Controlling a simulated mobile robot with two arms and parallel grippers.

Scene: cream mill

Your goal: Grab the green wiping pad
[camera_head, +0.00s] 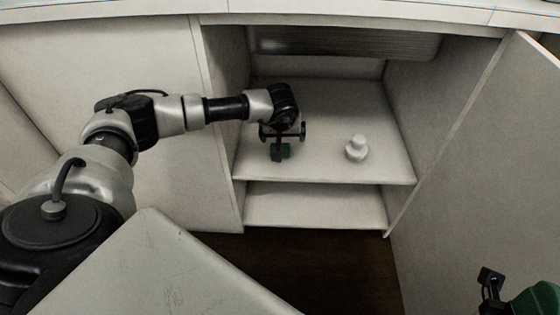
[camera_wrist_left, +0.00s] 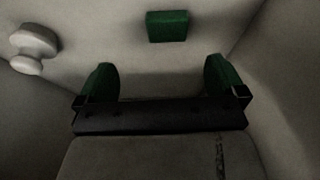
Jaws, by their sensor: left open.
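The green wiping pad (camera_wrist_left: 167,26) is a small green block, lying on a pale surface at the top middle of the left wrist view. In the head view a green patch (camera_head: 286,151), seemingly the pad, shows under my left gripper (camera_head: 283,132), partly hidden by it. My left gripper reaches into the open cabinet from the left. In the left wrist view its two green-tipped fingers (camera_wrist_left: 160,80) are apart with nothing between them, and the pad lies beyond them, clear of the tips. My right gripper (camera_head: 490,282) shows only partly at the bottom right corner; its jaws are unclear.
A white knobbed object (camera_head: 356,149) stands on the upper cabinet shelf (camera_head: 330,172), right of my left gripper. It also shows in the left wrist view (camera_wrist_left: 34,46). A lower shelf (camera_head: 315,207) lies below. A metal basin (camera_head: 345,42) hangs above. Cabinet walls close both sides.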

